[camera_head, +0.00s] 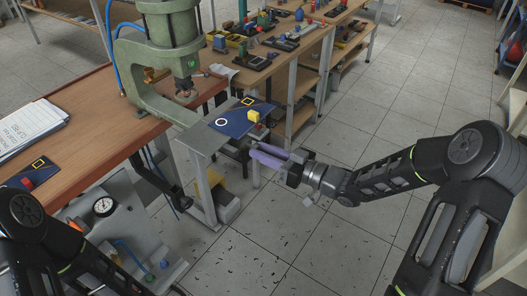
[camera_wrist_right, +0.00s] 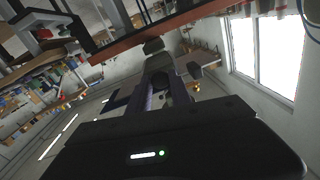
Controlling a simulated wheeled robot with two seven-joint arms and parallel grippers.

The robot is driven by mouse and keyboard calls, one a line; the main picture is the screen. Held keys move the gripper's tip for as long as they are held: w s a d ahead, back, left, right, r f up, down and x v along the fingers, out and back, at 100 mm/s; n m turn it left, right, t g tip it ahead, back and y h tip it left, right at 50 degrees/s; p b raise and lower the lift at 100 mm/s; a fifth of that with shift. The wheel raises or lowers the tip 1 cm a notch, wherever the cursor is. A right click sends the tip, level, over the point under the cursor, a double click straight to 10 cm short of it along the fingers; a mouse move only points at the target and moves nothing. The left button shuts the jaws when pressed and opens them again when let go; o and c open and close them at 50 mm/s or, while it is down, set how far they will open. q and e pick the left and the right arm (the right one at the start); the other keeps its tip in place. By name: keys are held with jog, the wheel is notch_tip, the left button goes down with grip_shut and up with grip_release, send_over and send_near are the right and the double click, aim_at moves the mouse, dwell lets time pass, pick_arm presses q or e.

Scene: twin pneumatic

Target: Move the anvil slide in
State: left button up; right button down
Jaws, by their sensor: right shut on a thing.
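A green press (camera_head: 178,45) stands on the wooden bench at the upper left, with its ram pointing down. A grey plate (camera_head: 201,138) sticks out in front of it, beside a dark blue panel with a yellow block (camera_head: 254,116). My right gripper (camera_head: 256,152), with purple fingers, reaches in from the right just below and beside this panel. It is shut on a dark part, which looks like the handle of the anvil slide (camera_wrist_right: 153,46); the fingers hide most of it. I cannot tell how far out the slide stands. My left gripper is out of the picture.
A blue panel with a red knob (camera_head: 28,182) and a clipboard (camera_head: 28,128) lie on the bench. A pressure gauge (camera_head: 104,207) is below its front edge. Benches with bins and parts (camera_head: 285,45) stand behind. The tiled floor at the centre is open.

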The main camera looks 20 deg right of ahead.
dwell(0.3)
jog(key=b+x, duration=0.2)
jog(key=x, duration=0.4)
jog(key=b+x, duration=0.3)
jog(key=x, duration=0.4)
jog(key=shift+w+d, duration=0.25)
jog(key=shift+d+r, duration=0.1)
jog(key=c, duration=1.6)
grip_release()
jog(key=o, duration=0.3)
jog(key=shift+w, duration=0.1)
jog(key=shift+o, duration=0.7)
